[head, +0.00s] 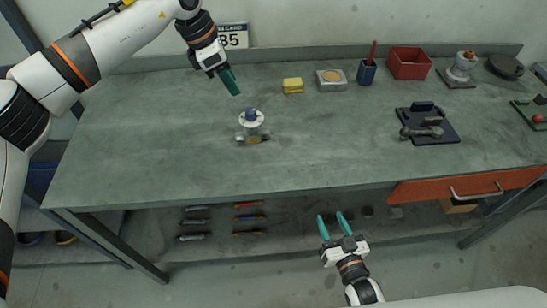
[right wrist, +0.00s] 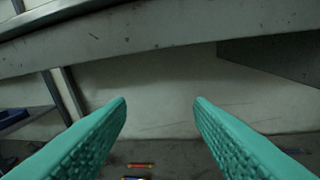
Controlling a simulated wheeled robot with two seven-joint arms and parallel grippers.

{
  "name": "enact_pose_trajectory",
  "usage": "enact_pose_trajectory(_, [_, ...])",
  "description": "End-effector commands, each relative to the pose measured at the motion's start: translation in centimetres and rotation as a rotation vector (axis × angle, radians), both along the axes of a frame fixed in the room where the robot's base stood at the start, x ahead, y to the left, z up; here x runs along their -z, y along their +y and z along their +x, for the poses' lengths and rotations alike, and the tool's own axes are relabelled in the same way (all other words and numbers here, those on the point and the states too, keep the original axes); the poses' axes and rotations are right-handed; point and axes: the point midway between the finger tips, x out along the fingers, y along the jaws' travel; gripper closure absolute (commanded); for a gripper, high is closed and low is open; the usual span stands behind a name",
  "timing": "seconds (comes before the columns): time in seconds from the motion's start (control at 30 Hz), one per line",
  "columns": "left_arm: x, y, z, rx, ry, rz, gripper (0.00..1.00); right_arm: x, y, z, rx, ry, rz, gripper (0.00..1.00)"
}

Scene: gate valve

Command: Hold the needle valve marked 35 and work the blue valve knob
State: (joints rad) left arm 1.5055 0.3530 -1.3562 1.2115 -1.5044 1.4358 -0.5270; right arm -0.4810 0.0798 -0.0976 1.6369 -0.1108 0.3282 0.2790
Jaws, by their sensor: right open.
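The needle valve (head: 251,128) stands on the bench left of centre, with a blue knob (head: 250,114) on top of its pale round collar and brass-coloured fittings at its base. My left gripper (head: 231,82) is above the bench, behind and a little left of the valve, apart from it. Its green fingers look close together, and the gap between them cannot be made out. My right gripper (head: 333,220) is open and empty in front of the bench edge, below and right of the valve. Its two green fingers also show wide apart in the right wrist view (right wrist: 160,105).
A yellow block (head: 293,86), a tray (head: 331,80), a blue cup (head: 366,73), a red bin (head: 408,64) and a dark fixture (head: 428,124) stand on the bench. An orange drawer (head: 470,187) hangs under its front right.

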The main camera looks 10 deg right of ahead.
Motion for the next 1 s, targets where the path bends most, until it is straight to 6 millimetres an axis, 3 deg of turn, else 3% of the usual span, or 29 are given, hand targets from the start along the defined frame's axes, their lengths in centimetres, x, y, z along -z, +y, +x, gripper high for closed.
enact_pose_trajectory(0.03, [0.0, 0.0, 0.0, 0.0, 0.0, 0.0, 0.64, -2.5, 0.0, 0.3, -0.001, -0.064, 0.016, 0.53])
enact_pose_trajectory(0.1, [0.0, 0.0, 0.0, 0.0, 0.0, 0.0, 0.64, -5.8, 0.0, 0.7, -0.005, -0.146, 0.035, 0.53])
enact_pose_trajectory(0.27, [0.0, 0.0, 0.0, 0.0, 0.0, 0.0, 0.64, -12.5, 0.1, 0.9, -0.014, -0.316, 0.071, 0.53])
enact_pose_trajectory(0.43, [0.0, 0.0, 0.0, 0.0, 0.0, 0.0, 0.64, -16.3, 2.1, 6.2, 0.041, -0.351, -0.065, 0.53])
enact_pose_trajectory(0.47, [0.0, 0.0, 0.0, 0.0, 0.0, 0.0, 0.64, -16.7, 2.7, 7.0, 0.042, -0.347, -0.082, 0.53])
enact_pose_trajectory(0.6, [0.0, 0.0, 0.0, 0.0, 0.0, 0.0, 0.64, -15.4, 7.5, 9.8, -0.047, -0.221, -0.084, 0.53])
enact_pose_trajectory(0.73, [0.0, 0.0, 0.0, 0.0, 0.0, 0.0, 0.64, -15.2, 11.6, 11.0, -0.156, -0.16, -0.103, 0.53])
enact_pose_trajectory(0.83, [0.0, 0.0, 0.0, 0.0, 0.0, 0.0, 0.64, -15.2, 13.5, 11.3, -0.214, -0.141, -0.114, 0.53])
enact_pose_trajectory(1.0, [0.0, 0.0, 0.0, 0.0, 0.0, 0.0, 0.64, -15.2, 14.8, 12.2, -0.244, -0.133, -0.12, 0.53])
